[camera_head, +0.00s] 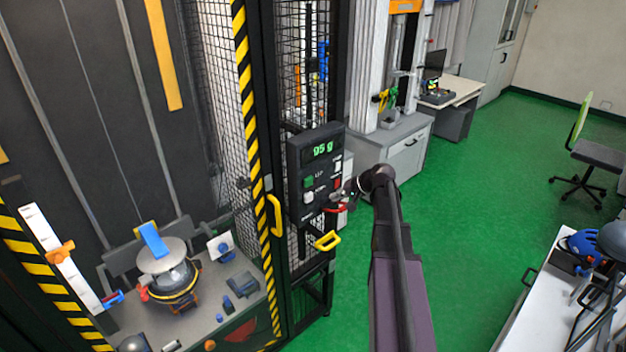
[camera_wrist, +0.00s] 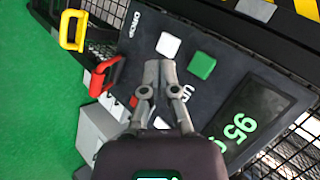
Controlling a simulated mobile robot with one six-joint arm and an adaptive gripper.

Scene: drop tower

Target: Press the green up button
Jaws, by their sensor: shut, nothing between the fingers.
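The green button (camera_head: 308,182) is on a dark control panel (camera_head: 296,155) fixed to the mesh tower, above a white button (camera_head: 308,197). The green button also shows in the wrist view (camera_wrist: 202,65), right of the fingertips, with the white button (camera_wrist: 168,45) above them. My gripper (camera_head: 342,192) is at the panel's right side in the head view. In the wrist view my gripper (camera_wrist: 158,68) is shut and empty. Its tips lie in the picture just left of the green button and below the white one. I cannot tell whether they touch the panel.
The panel display (camera_head: 323,149) reads 95 g. A red handle (camera_wrist: 106,76) and a yellow handle (camera_wrist: 72,30) stick out near the gripper. Black mesh and striped posts frame the tower. Green floor (camera_head: 470,200) is free to the right; a white table (camera_head: 545,300) stands at the lower right.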

